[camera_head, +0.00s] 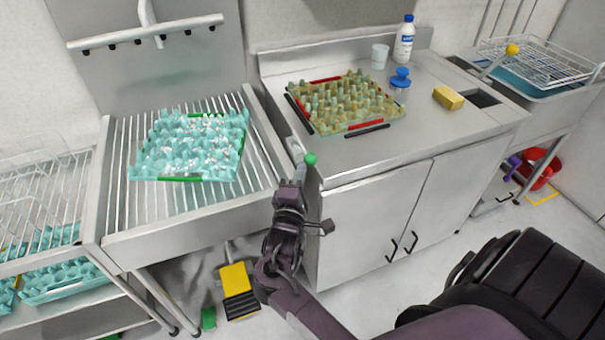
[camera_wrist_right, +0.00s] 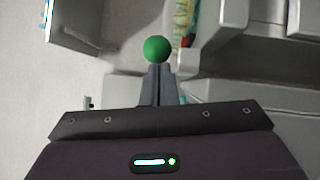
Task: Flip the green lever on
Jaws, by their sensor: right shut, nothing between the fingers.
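The green lever shows as a green ball knob (camera_head: 310,159) at the front left corner of the steel counter, beside the rack sink. A pale lever plate (camera_head: 294,148) stands just behind it. My right gripper (camera_head: 301,170) is shut and empty, with its fingertips right at the knob, just below and left of it in the head view. In the right wrist view the green knob (camera_wrist_right: 157,50) sits straight above the shut fingertips (camera_wrist_right: 158,68). I cannot tell whether they touch. My left gripper is not in view.
A teal egg tray (camera_head: 190,147) lies on the slatted rack at left. A yellowish egg tray (camera_head: 345,103) sits on the counter (camera_head: 440,135). A blue-lidded jar (camera_head: 400,84), a bottle (camera_head: 404,40), a cup (camera_head: 379,57) and a yellow sponge (camera_head: 448,98) stand farther right.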

